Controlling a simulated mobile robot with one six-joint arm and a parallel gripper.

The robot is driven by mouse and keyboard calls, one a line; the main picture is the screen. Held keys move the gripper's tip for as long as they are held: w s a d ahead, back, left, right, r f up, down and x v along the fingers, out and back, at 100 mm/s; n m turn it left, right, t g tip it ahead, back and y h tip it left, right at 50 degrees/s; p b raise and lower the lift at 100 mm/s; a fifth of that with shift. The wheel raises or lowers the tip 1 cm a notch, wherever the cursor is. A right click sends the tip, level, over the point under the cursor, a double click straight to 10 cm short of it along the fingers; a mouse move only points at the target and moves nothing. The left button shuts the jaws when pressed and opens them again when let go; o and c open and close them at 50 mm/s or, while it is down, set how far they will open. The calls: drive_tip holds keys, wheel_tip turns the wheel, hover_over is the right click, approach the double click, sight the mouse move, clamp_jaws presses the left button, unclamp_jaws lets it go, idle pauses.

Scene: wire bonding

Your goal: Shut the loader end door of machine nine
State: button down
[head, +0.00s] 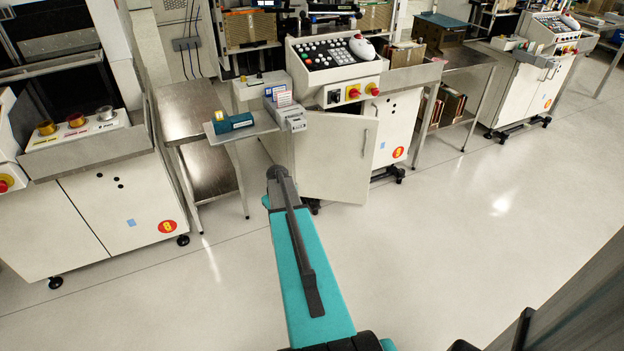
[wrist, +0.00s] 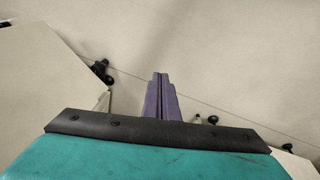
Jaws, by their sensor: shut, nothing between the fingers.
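The middle machine (head: 400,115) has a round red and yellow badge, too small to read surely; the machine to its left (head: 115,215) has one that reads 8. A cream door (head: 338,155) at the left end of the middle machine stands open, swung out over the floor, with a small handle near its right edge. My teal arm reaches toward it, its far end left of the door. My gripper's purple fingers (wrist: 160,77) are together and empty over the floor in the wrist view; I cannot tell whether they touch the door.
A steel side table (head: 195,120) stands left of the door. A small shelf (head: 245,133) with a teal device (head: 230,122) juts out above my arm's end. Pale floor (head: 450,230) is clear at the front right. Cream panels and black casters flank the fingers in the wrist view.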

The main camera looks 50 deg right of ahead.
drive_tip(key=s+a+f+n+g+y, duration=0.1)
drive_tip(key=s+a+f, duration=0.25)
drive_tip(key=a, duration=0.65)
drive_tip(key=s+a+f+g, duration=0.1)
drive_tip(key=s+a+f, duration=0.1)
drive_tip(key=a+f, duration=0.5)
drive_tip(key=s+a+f+n+g+y, duration=0.1)
drive_tip(key=s+a+f, duration=0.1)
drive_tip(key=a, duration=1)
drive_tip(key=s+a+f+n+g, duration=0.1)
drive_tip(key=s+a+f+g, duration=0.2)
drive_tip(key=s+a, duration=1.4)
drive_tip(key=shift+s+f, duration=0.55)
drive_tip(key=shift+s, duration=0.6)
drive_tip(key=shift+a, duration=0.2)
